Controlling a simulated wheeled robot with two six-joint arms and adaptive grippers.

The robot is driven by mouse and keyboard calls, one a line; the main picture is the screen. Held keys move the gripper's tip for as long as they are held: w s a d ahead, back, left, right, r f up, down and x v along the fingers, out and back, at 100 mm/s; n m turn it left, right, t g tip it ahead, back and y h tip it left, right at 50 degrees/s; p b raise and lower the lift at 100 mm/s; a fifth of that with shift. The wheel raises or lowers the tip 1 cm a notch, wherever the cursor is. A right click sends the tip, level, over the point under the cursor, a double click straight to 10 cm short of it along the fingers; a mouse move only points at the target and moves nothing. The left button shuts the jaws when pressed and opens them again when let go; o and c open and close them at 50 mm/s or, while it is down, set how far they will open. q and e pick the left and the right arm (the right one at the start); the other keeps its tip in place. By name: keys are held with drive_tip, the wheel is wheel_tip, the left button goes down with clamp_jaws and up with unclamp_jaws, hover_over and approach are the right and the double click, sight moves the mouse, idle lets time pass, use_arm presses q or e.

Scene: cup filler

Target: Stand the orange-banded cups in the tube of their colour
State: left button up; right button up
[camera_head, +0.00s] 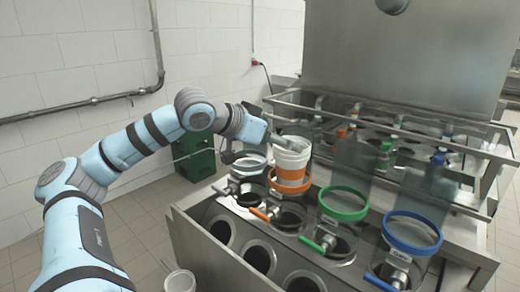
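A white cup with an orange band (291,176), which may be several nested cups, stands roughly upright at the orange-ringed tube (274,189). Its lower end is at the ring; I cannot tell how deep it sits. My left gripper (284,143) reaches in from the left at the cup's rim, with a finger across its top. Whether the fingers are closed on the rim is unclear. Beside it are a green-ringed tube (343,213), a blue-ringed tube (412,243) and a pale-ringed tube (249,163). My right gripper is out of view.
The tubes stand on a steel counter (190,232) with several dark round openings in front. Small coloured levers stick out before the tubes. A steel-framed rack (460,200) and tall panel (400,60) stand behind. A white container (179,283) is low at the front left.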

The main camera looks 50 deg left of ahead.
use_arm(q)
drive_tip(key=b+v, duration=0.3)
drive_tip(key=v, duration=0.4)
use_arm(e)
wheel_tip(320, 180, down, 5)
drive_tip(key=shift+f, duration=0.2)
use_arm(q)
drive_tip(key=shift+s+f, duration=0.1)
